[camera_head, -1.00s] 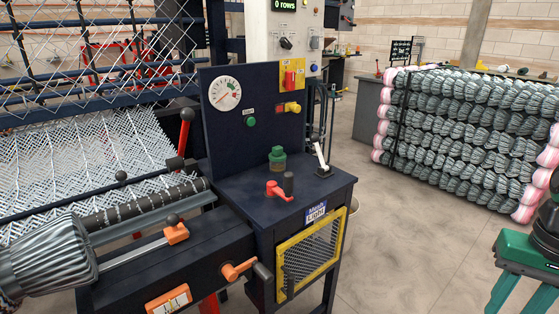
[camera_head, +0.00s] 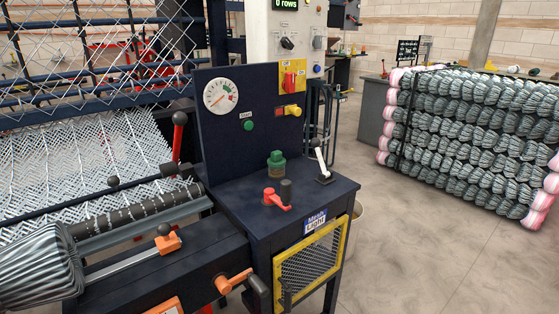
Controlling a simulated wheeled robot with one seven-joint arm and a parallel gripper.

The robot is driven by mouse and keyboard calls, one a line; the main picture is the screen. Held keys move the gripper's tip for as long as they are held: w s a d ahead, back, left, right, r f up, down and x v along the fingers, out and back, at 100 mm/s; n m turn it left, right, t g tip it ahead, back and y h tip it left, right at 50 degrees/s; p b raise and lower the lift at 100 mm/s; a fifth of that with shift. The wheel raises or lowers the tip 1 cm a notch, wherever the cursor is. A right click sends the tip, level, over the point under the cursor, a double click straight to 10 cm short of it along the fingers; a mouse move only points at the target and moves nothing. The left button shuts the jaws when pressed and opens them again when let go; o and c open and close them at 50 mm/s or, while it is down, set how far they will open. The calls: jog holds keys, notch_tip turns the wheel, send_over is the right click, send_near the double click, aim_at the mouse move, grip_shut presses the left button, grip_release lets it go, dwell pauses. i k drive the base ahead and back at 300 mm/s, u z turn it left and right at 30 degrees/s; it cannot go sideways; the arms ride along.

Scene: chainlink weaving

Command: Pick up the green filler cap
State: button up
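The green filler cap (camera_head: 277,157) sits on a short brownish-green neck on top of the dark blue machine cabinet (camera_head: 235,198), in front of the upright gauge panel. My gripper is not in view.
Orange handles (camera_head: 234,280) project at the front.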

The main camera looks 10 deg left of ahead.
aim_at(276, 160)
jog(key=i, duration=1)
